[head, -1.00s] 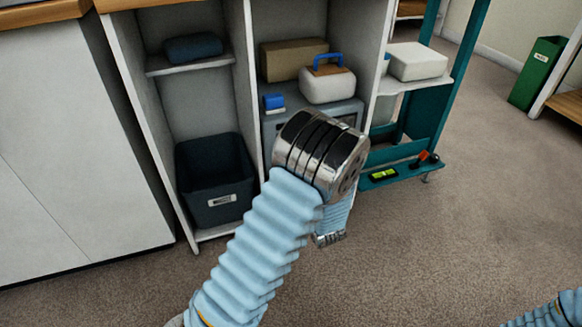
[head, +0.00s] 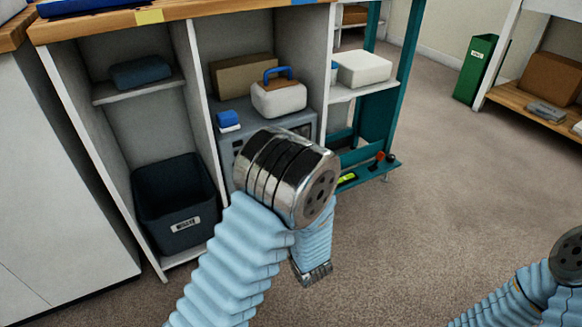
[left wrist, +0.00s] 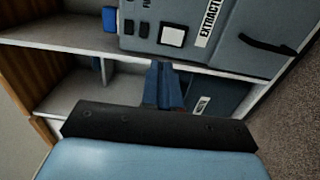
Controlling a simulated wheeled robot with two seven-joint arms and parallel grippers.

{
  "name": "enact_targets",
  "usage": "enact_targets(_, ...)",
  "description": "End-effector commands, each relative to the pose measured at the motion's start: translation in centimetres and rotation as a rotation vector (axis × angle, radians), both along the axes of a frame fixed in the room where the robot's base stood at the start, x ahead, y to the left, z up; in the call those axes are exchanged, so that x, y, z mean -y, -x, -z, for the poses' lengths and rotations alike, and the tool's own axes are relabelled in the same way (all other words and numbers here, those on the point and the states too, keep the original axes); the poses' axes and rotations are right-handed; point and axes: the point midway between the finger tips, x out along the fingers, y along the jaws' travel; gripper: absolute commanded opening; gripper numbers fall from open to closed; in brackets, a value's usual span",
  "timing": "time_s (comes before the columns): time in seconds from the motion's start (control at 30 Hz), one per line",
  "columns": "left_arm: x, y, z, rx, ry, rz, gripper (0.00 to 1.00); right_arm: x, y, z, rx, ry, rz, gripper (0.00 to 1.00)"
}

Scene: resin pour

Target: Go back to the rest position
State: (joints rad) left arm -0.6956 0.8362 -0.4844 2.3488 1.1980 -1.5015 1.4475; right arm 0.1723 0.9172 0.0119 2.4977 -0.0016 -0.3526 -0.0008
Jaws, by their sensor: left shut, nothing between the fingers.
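No object is named in the task. My left arm (head: 235,260) comes in from the lower left in a pale blue sleeve, bends at a metal joint (head: 287,177) and then hangs down. Its metal end (head: 312,272) shows above the carpet in the head view. My left gripper (left wrist: 160,84) shows in the left wrist view as blue fingers closed together, with nothing seen between them. My right arm (head: 515,297) shows only in part at the lower right; its gripper is out of view.
A shelf unit in front holds a dark bin (head: 178,205), a grey labelled machine (left wrist: 215,28) and a white case with blue handle (head: 279,97). A teal cart (head: 378,125) stands right of it. A green bin (head: 476,68) is farther back. Carpet at right is open.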

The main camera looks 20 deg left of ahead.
Motion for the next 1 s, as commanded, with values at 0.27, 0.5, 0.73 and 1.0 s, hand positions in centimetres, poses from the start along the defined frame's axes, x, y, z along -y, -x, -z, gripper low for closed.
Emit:
enact_targets(0.27,-0.1,-0.7,5.1,-0.261,-0.006,0.102,0.0,0.0,0.0,0.0,0.0,0.0,0.0,0.43)
enact_targets(0.5,4.4,3.5,20.9,-1.08,-0.078,0.717,0.0,0.0,0.0,0.0,0.0,0.0,0.0,0.43)
enact_targets(0.73,10.3,12.2,26.9,-1.415,-0.231,1.436,0.0,0.0,0.0,0.0,0.0,0.0,0.0,0.43)
enact_targets(1.0,13.4,17.9,23.4,-1.417,-0.407,1.912,0.0,-0.1,0.1,-4.0,0.0,-0.001,-0.003,0.43)
